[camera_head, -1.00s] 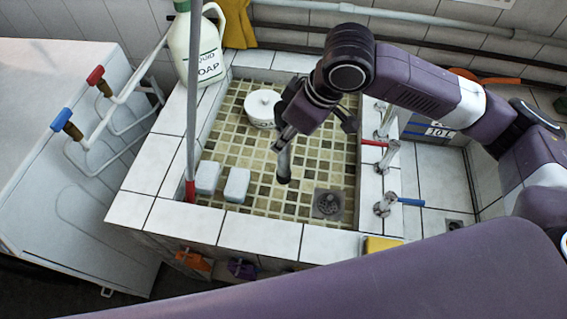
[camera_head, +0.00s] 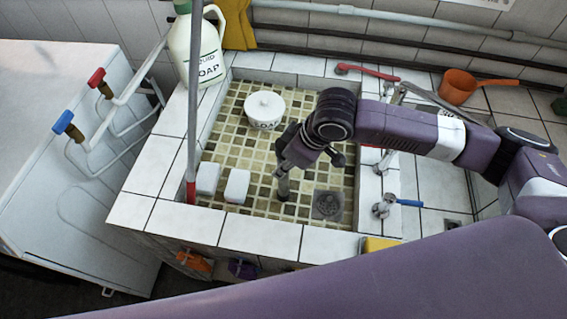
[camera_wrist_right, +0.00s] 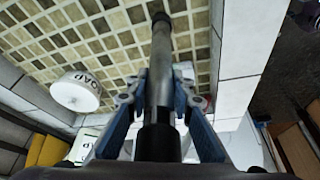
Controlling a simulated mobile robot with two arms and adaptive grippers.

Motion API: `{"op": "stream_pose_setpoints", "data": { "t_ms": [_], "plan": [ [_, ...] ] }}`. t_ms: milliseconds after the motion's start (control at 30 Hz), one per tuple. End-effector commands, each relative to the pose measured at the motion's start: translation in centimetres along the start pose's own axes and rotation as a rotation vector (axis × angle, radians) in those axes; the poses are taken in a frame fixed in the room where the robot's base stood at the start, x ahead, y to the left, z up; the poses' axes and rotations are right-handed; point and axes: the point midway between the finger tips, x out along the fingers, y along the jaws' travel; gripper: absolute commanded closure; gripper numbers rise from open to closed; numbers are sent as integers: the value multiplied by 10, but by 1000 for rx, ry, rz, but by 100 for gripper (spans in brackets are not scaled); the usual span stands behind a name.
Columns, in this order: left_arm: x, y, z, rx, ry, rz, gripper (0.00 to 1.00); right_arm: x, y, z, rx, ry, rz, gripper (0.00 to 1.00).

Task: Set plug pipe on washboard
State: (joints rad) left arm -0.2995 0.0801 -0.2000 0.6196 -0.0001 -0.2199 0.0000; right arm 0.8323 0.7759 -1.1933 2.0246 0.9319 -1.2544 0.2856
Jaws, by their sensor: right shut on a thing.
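The plug pipe (camera_head: 283,188) is a grey metal tube with a dark end. My right gripper (camera_head: 284,166) is shut on it and holds it nearly upright over the tiled sink basin (camera_head: 235,140). In the right wrist view the pipe (camera_wrist_right: 161,62) runs between the blue fingers of the right gripper (camera_wrist_right: 162,100), its far end toward the tiles. I cannot tell whether that end touches the floor of the basin. I cannot make out a washboard for certain in either view. My left gripper is not in view.
The drain grate (camera_head: 328,204) lies right of the pipe. A white lidded pot (camera_head: 265,109) and two white blocks (camera_head: 208,178) (camera_head: 236,185) stand in the basin. Taps (camera_head: 384,206) line its right side. A soap jug (camera_head: 207,45), a pole (camera_head: 193,110) and an orange dipper (camera_head: 459,87) stand around.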

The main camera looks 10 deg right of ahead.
Motion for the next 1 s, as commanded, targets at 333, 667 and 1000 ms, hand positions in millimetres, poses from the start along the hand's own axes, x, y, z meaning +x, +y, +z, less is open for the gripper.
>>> {"op": "stream_pose_setpoints", "data": {
  "t_ms": [333, 667, 1000],
  "plan": [
    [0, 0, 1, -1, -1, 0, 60, 1, 0, 0, 0, 0, 0, 61],
    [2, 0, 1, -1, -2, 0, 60, -13, 1, -1, 0, 2, 2, 61],
    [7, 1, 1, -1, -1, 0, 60, -84, 1, -1, 0, 3, 4, 61]
  ]
}}
